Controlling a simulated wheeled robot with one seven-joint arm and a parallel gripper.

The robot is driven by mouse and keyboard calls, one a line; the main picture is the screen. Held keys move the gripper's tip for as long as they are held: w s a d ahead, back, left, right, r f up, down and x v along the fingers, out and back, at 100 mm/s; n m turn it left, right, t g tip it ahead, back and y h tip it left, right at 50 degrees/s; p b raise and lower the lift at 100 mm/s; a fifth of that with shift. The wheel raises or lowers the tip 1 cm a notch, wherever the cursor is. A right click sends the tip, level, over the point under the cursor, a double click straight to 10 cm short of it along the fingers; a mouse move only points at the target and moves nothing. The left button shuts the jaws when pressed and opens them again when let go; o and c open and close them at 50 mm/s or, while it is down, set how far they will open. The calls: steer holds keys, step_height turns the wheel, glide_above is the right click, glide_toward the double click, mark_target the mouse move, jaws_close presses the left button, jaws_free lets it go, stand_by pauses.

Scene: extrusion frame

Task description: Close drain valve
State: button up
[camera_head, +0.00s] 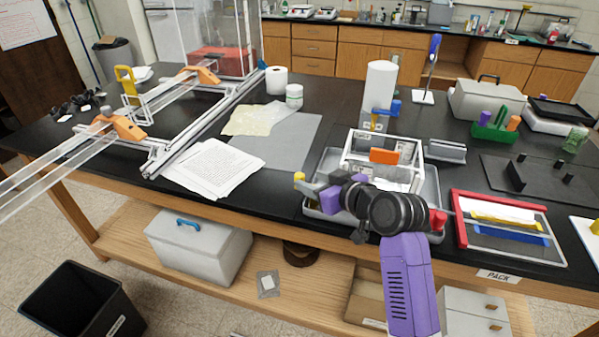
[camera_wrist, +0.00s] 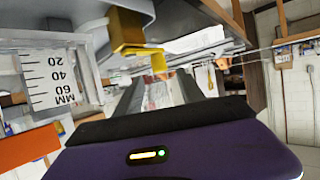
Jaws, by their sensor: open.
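A clear-walled tank with a white frame (camera_head: 352,146) stands in a grey tray on the black bench. In the wrist view its wall carries a millimetre scale (camera_wrist: 48,80). A gold fitting (camera_wrist: 130,32) projects beside that wall, with a small yellow piece (camera_wrist: 158,62) below it; they look like the drain valve. A small yellow tip (camera_head: 299,177) in the head view may be the same piece. My gripper (camera_head: 314,188) is low at the tank's front left, pointing left. Its open fingers (camera_wrist: 158,88) point toward the yellow piece. Contact cannot be told.
The grey tray (camera_head: 432,190) surrounds the tank base. A red-edged tray (camera_head: 508,253) lies to the right. Papers (camera_head: 212,168) and a grey mat (camera_head: 280,150) lie left. A blue-handled valve (camera_head: 387,107) stands behind the tank. The bench's front edge is close below my arm.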

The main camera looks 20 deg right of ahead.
mark_target(301, 177)
steer(key=shift+p+x, duration=0.3)
steer(key=shift+x, duration=3.1)
jaws_close()
